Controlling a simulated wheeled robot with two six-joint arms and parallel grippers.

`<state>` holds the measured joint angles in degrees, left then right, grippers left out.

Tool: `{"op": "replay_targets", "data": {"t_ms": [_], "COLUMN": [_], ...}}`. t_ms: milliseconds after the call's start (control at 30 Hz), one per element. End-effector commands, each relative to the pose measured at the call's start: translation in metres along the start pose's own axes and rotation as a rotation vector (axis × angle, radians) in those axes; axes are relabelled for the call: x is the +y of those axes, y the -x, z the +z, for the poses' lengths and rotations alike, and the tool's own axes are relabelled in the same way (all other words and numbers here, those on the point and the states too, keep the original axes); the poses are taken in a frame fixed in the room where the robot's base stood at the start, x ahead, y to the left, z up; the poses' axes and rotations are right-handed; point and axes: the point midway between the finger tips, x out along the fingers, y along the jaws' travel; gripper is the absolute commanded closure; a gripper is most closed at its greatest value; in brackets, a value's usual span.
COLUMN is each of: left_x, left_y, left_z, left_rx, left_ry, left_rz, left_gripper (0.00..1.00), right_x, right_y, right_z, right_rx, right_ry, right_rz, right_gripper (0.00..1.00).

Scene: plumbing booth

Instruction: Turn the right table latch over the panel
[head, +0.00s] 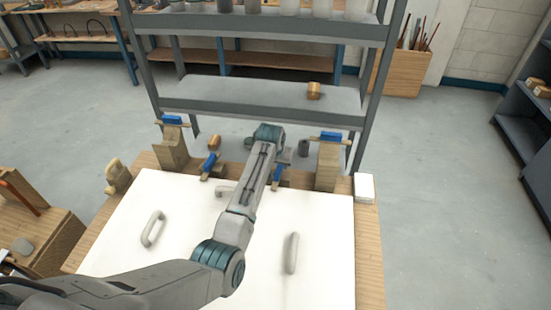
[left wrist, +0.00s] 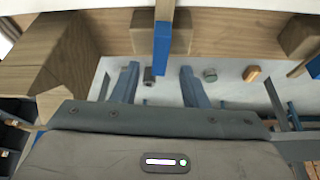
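The white panel (head: 190,228) lies on the wooden table. Two small blue-handled latches stand at its far edge: the left table latch (head: 209,163) and the right table latch (head: 278,177). My left arm reaches across the panel, and its gripper (head: 285,160) is close to the right table latch, partly hidden behind my wrist. In the left wrist view the gripper's two blue-grey fingers are spread (left wrist: 158,75), with nothing visibly held. A blue latch handle (left wrist: 162,38) shows ahead of them; contact is not visible. My right gripper is not in view.
Wooden posts (head: 172,150) and (head: 327,168) with blue latches on top stand at the far corners. Grey handles (head: 152,229) and (head: 292,253) rise from the panel. A white box (head: 364,187) sits on the right edge. A grey shelf rack (head: 260,100) stands behind.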

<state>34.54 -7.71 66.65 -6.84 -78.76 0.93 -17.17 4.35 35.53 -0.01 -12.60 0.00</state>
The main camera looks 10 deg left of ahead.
Motion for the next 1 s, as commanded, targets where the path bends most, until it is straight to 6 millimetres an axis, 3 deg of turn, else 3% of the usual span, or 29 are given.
{"op": "replay_targets", "data": {"t_ms": [200,400,1000], "left_x": [0.000,0.000,0.000], "left_y": [0.035,0.054,0.058], "left_z": [0.001,0.001,0.001], "left_rx": [0.002,0.000,-0.001], "left_ry": [0.001,0.000,0.000], "left_rz": [0.001,0.000,0.000], "left_gripper": [0.60,0.60,0.60], "right_x": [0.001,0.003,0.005], "right_y": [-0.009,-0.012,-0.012], "right_z": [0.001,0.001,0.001], "right_rx": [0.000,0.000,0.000], "right_ry": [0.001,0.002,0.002], "right_rz": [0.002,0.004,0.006], "right_gripper": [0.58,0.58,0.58]}}
